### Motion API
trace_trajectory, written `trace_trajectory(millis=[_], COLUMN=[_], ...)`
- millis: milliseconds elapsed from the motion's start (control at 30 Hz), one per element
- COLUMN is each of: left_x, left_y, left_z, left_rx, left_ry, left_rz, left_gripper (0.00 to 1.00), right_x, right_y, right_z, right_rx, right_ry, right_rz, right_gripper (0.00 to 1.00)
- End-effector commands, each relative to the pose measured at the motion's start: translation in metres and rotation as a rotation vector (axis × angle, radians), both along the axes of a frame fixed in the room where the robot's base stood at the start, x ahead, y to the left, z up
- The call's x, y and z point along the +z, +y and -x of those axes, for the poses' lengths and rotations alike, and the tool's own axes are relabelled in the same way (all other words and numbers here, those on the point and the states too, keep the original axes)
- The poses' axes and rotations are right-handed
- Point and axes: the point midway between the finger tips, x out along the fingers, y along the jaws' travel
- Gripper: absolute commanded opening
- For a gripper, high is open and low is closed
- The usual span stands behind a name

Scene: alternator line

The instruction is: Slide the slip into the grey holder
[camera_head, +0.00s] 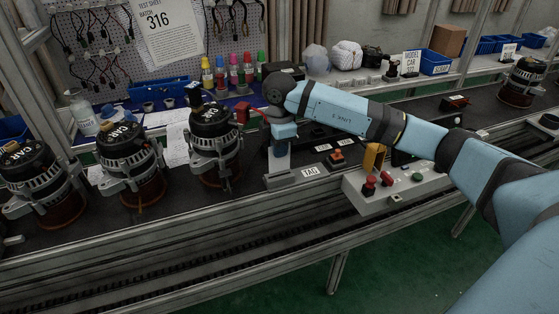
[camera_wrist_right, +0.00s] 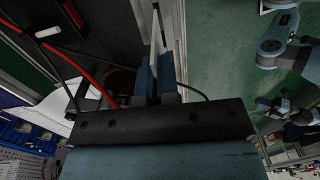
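The grey holder (camera_head: 282,181) is a low block at the front edge of the line, with a white "TAG" label (camera_head: 310,172) beside it. My right gripper (camera_head: 281,143) points down just above and behind the holder. In the right wrist view its two blue fingers (camera_wrist_right: 155,82) are close together on a thin pale slip (camera_wrist_right: 157,28), seen nearly edge-on. In the head view, part of the slip (camera_head: 279,160) shows upright below the gripper. I cannot tell whether its lower edge touches the holder. My left gripper is not in view.
Several alternators stand to the left, the nearest (camera_head: 213,148) close beside the gripper, with a red connector (camera_head: 242,112) between. A control box (camera_head: 395,190) with buttons is to the right. Paint bottles (camera_head: 233,70) and blue bins stand behind.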

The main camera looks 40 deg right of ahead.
Motion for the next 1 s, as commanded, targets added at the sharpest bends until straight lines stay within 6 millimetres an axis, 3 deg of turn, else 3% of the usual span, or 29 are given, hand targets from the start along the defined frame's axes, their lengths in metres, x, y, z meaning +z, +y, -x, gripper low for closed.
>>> trace_trajectory(millis=[233,633,733,767,1000], left_x=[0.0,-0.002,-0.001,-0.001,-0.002], left_y=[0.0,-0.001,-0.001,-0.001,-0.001], left_z=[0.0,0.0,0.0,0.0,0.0], left_rx=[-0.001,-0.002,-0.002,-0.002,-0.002], left_ry=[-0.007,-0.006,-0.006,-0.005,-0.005], left_rz=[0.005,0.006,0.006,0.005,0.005], left_gripper=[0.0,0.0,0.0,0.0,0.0], right_x=[-0.036,-0.042,-0.041,-0.041,-0.04], right_y=[0.0,0.0,0.0,0.0,0.0], right_z=[0.001,0.0,0.0,0.0,0.0], right_rx=[0.0,0.0,0.0,0.0,0.0], right_ry=[0.002,0.002,0.001,0.001,0.001], right_rz=[0.0,0.0,0.0,0.0,0.0], right_gripper=[0.0,0.0,0.24,0.27,0.27])
